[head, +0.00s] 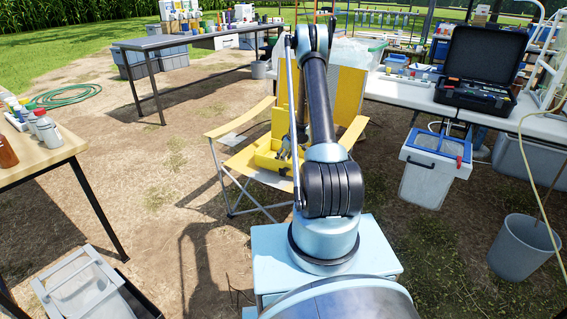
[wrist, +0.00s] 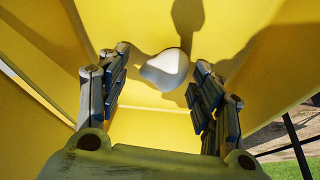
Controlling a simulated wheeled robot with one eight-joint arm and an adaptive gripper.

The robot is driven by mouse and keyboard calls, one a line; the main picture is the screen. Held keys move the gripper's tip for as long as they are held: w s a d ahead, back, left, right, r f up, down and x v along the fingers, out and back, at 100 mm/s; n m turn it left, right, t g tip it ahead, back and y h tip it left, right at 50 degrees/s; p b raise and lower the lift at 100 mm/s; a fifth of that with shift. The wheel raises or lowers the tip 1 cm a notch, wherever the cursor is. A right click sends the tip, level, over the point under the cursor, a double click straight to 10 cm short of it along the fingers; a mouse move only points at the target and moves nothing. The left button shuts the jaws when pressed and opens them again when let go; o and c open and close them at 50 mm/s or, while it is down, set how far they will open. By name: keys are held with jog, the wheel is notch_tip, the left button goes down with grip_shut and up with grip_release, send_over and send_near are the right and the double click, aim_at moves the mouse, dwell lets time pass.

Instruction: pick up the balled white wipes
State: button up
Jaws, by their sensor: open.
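The balled white wipes (wrist: 165,72) show in the wrist view as a small, smooth white lump on a yellow surface. My gripper (wrist: 163,58) is open, with one finger to the left of the wipes and one to the right. Gaps show on both sides, so the fingers look apart from it. In the head view my gripper (head: 286,150) is low over a yellow box (head: 266,160) on the seat of a yellow folding chair (head: 223,131). The wipes cannot be made out there.
Yellow walls rise around the wipes in the wrist view. A white table (head: 400,92) with an open black case (head: 480,70) stands behind the chair at right. A wooden table (head: 40,160) with bottles is at left. Bare ground lies between.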

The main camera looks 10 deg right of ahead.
jog(key=shift+f, duration=0.1)
jog(key=c, duration=0.9)
jog(key=shift+o, duration=0.2)
